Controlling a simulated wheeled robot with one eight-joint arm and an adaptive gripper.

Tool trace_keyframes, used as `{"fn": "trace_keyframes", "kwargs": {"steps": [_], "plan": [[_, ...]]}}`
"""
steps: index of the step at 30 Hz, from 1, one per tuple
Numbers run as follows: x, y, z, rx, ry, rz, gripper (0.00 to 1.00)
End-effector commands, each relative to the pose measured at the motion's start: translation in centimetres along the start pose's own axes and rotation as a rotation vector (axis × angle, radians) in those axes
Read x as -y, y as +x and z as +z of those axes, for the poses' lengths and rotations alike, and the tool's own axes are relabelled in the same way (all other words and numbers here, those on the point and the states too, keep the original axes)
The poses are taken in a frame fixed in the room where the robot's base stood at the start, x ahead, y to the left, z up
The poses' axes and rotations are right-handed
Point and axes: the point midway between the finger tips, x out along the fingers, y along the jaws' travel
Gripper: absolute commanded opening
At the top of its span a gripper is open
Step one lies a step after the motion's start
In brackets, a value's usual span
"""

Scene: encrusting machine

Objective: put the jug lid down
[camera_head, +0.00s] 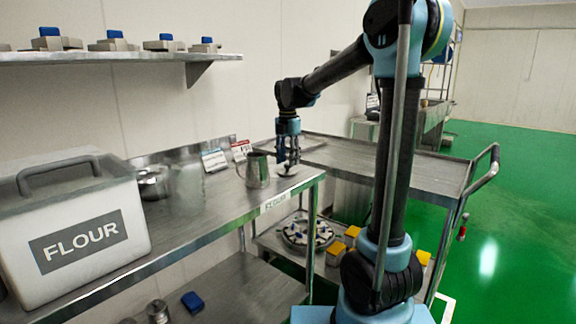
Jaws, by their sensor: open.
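The jug (257,170) is a metal pitcher standing upright near the right end of the steel shelf. A small round pale disc, which looks like the jug lid (283,173), lies on the shelf just right of the jug. My gripper (290,163) points down directly above the lid, with its fingers open. The fingertips are close to the lid; I cannot tell whether they touch it.
A white FLOUR bin (78,225) and metal bowls (154,182) stand left on the shelf. Small signs (214,160) stand behind the jug. A steel cart (345,165) is to the right. A wall shelf (110,56) holds several blue-topped items.

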Motion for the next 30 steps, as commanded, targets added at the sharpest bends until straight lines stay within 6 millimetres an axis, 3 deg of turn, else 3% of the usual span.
{"fn": "trace_keyframes", "kwargs": {"steps": [9,15,25,30], "plan": [[0.1,-5.8,0.1,0.000,0.001,0.000,0.40],[0.1,-8.5,0.1,0.000,0.001,0.000,0.40],[0.3,-9.8,0.1,0.000,0.010,0.001,0.40],[3.1,-9.2,-0.1,0.005,0.147,0.010,0.40]]}}
